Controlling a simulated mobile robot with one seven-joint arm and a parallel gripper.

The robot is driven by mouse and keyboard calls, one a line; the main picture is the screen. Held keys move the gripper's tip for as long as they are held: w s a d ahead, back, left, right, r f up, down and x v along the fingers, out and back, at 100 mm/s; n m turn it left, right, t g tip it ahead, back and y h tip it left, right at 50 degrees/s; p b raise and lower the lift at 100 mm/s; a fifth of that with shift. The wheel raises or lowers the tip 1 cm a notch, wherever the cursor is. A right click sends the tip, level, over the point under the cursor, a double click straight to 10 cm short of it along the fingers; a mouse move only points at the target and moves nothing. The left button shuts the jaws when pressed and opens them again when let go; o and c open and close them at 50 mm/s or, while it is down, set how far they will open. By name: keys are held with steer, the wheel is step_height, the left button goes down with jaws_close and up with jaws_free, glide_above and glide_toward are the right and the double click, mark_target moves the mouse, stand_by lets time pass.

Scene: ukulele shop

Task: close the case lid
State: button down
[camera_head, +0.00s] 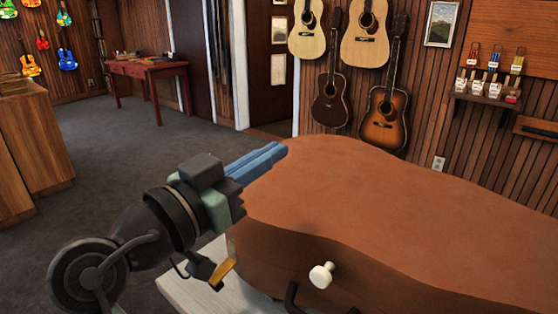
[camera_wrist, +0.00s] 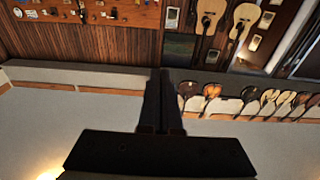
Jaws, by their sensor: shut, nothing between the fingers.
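The brown, instrument-shaped case (camera_head: 390,215) fills the lower right of the head view. Its lid (camera_head: 340,180) lies over the body, and I see no open gap along the visible side. A white knob (camera_head: 321,274) sticks out from the near side, with a dark handle (camera_head: 291,297) beside it. My gripper (camera_head: 281,152), with blue fingers, is shut and empty. It shows in front of the case's far left edge; I cannot tell whether it touches the lid. In the wrist view my dark fingers (camera_wrist: 160,75) are together, and the case does not show there.
The case rests on a pale surface (camera_head: 196,283). Guitars (camera_head: 384,120) hang on the wood-panelled wall behind. A wooden counter (camera_head: 35,145) stands at left and a red table (camera_head: 150,71) at the back. Open grey carpet (camera_head: 120,150) lies between them.

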steer(key=t+h+b, duration=0.1)
steer(key=t+b, duration=0.1)
steer(key=b, duration=0.8)
glide_above(253, 235)
steer(key=s, duration=0.2)
steer(key=f, duration=0.5)
steer(key=d+f, duration=0.1)
steer(key=f, duration=0.2)
steer(key=shift+f, duration=0.15)
steer(key=b, duration=0.1)
steer(key=f+b, duration=0.2)
steer(key=b, duration=0.1)
steer(key=shift+s+a+f+t+h, duration=0.25)
steer(key=shift+s+a+t+h, duration=0.05)
steer(key=shift+s+h, duration=0.1)
steer(key=shift+w+f, duration=0.1)
